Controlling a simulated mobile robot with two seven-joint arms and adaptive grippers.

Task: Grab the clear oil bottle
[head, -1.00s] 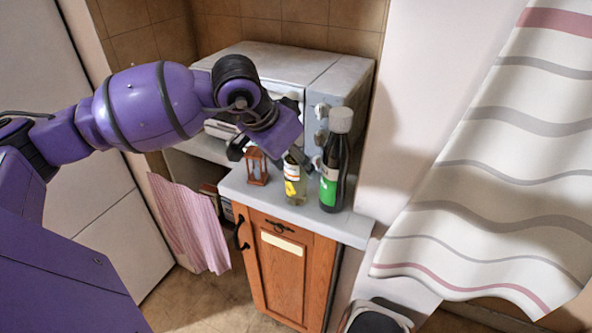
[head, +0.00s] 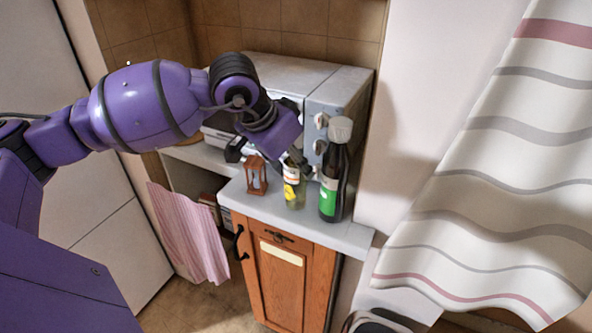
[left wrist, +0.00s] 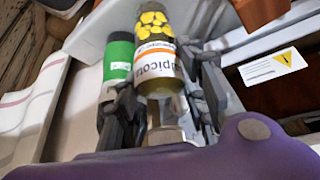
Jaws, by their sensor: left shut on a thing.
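The clear oil bottle (head: 294,188), with a white and yellow label, stands upright on the countertop in front of the microwave. My left gripper (head: 283,160) reaches down to it from behind and above. In the left wrist view, the oil bottle (left wrist: 157,50) lies between the dark fingers of my left gripper (left wrist: 165,100), which is shut on it around its upper part. My right gripper does not show in either view.
A dark bottle with a green label (head: 333,180) stands close on the right. A small brown hourglass-like frame (head: 256,175) stands to the left. The microwave (head: 340,100) is behind. A pink cloth (head: 190,230) hangs left of the wooden cabinet (head: 280,275).

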